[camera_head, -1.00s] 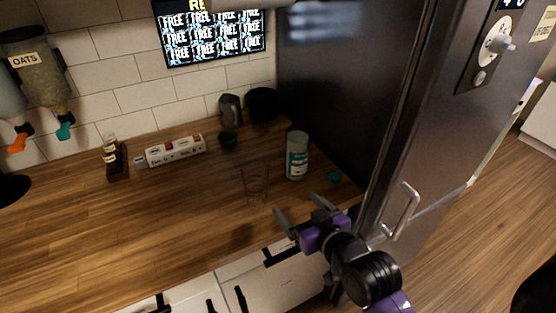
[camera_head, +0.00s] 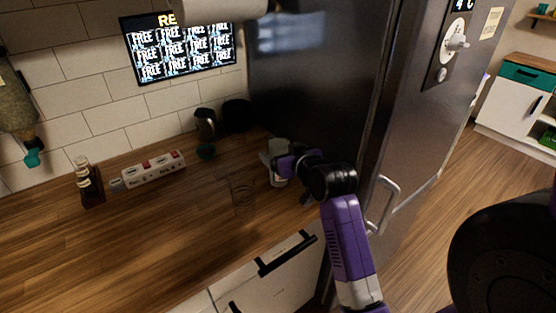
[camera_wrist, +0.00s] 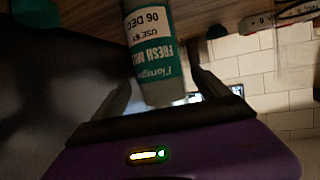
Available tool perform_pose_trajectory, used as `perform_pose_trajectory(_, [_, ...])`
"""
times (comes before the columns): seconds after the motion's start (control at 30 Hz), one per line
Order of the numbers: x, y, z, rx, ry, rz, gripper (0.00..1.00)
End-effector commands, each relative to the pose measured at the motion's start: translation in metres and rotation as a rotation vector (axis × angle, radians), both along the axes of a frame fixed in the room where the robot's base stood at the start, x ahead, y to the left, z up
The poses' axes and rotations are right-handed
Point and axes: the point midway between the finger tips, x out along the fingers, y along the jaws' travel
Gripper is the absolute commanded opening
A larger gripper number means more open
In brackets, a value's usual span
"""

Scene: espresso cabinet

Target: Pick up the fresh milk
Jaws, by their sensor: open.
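The fresh milk (camera_head: 279,147) is a pale bottle with a teal and white label, upright on the wooden counter beside the fridge. My gripper (camera_head: 276,164) is in front of it and hides most of its middle. In the wrist view the fresh milk (camera_wrist: 152,50) shows its printed label upside down. There it lies between the two spread fingers of my gripper (camera_wrist: 160,66), one on each side. The fingers look open, with a gap beside the bottle. Whether either finger touches it I cannot tell.
A clear glass (camera_head: 242,192) stands left of the bottle. The fridge (camera_head: 325,85) rises close on the right, with a protruding handle (camera_head: 384,205).

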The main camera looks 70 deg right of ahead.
Motion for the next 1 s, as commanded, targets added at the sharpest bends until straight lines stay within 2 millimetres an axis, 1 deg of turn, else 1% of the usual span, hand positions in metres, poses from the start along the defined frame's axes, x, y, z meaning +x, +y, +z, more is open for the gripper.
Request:
perform_pose_trajectory(0.2, [0.022,-0.017,-0.012,0.000,0.001,-0.001,0.86])
perform_pose_trajectory(0.3, [0.029,-0.023,-0.017,0.000,0.001,-0.001,0.86])
perform_pose_trajectory(0.4, [0.032,-0.026,-0.018,-0.001,0.001,0.000,0.86])
perform_pose_trajectory(0.6, [0.033,-0.026,-0.019,0.000,0.000,0.000,0.86])
perform_pose_trajectory(0.63, [0.033,-0.026,-0.019,0.000,0.000,0.000,0.84])
perform_pose_trajectory(0.77, [0.033,-0.026,-0.019,0.000,0.000,0.000,0.58])
perform_pose_trajectory(0.8, [0.033,-0.026,-0.019,0.000,0.000,0.000,0.51])
perform_pose_trajectory(0.87, [0.032,-0.026,-0.019,0.000,0.000,0.000,0.39])
perform_pose_trajectory(0.9, [0.032,-0.026,-0.019,0.000,0.000,0.000,0.31])
perform_pose_trajectory(0.97, [0.032,-0.026,-0.019,0.000,0.000,0.000,0.19])
perform_pose_trajectory(1.0, [0.032,-0.026,-0.019,0.000,0.000,0.000,0.11])
